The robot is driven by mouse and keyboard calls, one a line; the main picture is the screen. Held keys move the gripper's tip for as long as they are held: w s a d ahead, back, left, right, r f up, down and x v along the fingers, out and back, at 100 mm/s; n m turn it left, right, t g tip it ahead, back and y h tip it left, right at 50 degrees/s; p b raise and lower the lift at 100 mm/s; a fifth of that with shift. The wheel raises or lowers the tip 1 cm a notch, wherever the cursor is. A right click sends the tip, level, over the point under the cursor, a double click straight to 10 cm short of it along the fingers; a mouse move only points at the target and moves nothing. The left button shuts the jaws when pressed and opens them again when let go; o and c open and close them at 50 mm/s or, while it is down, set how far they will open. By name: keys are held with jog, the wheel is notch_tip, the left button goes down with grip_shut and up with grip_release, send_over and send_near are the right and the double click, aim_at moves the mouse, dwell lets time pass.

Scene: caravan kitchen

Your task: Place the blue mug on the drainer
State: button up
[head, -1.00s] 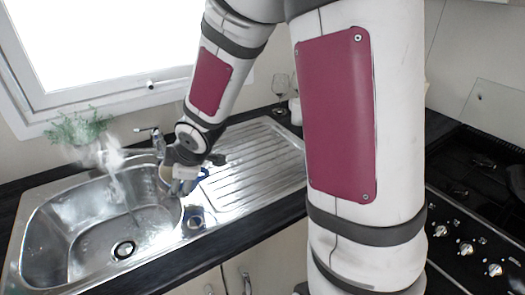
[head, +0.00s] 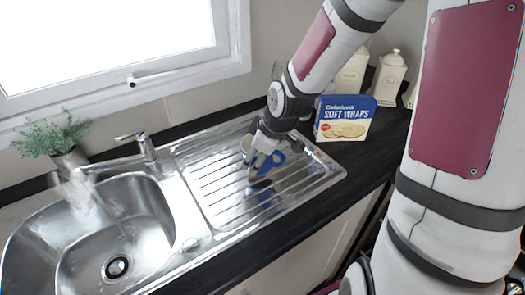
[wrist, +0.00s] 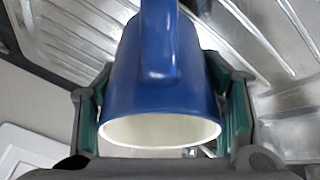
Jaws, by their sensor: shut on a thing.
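The blue mug (head: 266,163) is in my gripper (head: 262,157), over the ribbed steel drainer (head: 218,192) right of the sink. In the wrist view the mug (wrist: 160,85) sits between the two green-padded fingers of my gripper (wrist: 163,118), which are shut on its sides. Its white-lined open rim faces the bottom of that picture and its handle faces the camera. The drainer's ribs (wrist: 275,45) show behind it. I cannot tell whether the mug touches the drainer.
The sink basin (head: 135,215) is left of the drainer, with a tap (head: 140,148) behind it and a potted plant (head: 55,140) by the window. A soft wraps box (head: 345,118) and pale canisters (head: 388,77) stand beyond the drainer's right end. The drainer's left part is clear.

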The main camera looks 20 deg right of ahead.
aim_at(266, 169)
jog(key=s+m+p, duration=0.1)
jog(key=s, duration=0.1)
jog(key=s+d+m+p, duration=0.1)
jog(key=s, duration=0.1)
jog(key=shift+s+d+r+m+p, duration=0.1)
jog(key=shift+s+d+m+p, duration=0.05)
jog(key=shift+s+m+p, duration=0.25)
jog(key=s+m, duration=0.1)
jog(key=s+a+m, duration=0.1)
jog(key=s+r+m+p, duration=0.1)
jog(key=m, duration=0.1)
jog(key=shift+s+a+h, duration=0.15)
jog(key=shift+a+h, duration=0.05)
jog(key=shift+h, duration=0.1)
jog(key=w+b, duration=0.1)
jog(key=b, duration=0.2)
jog(key=shift+w, duration=0.15)
jog(key=shift+w+b, duration=0.15)
jog(key=shift+b, duration=0.65)
jog(key=shift+b, duration=0.8)
jog(key=w, duration=0.3)
jog(key=w+p, duration=0.1)
jog(key=w, duration=0.6)
jog(key=shift+a+f, duration=0.2)
jog(key=shift+f, duration=0.15)
jog(key=shift+w+f+p, duration=0.15)
jog(key=shift+f, duration=0.75)
jog(key=shift+w+f+p, duration=0.15)
jog(key=shift+f, duration=0.75)
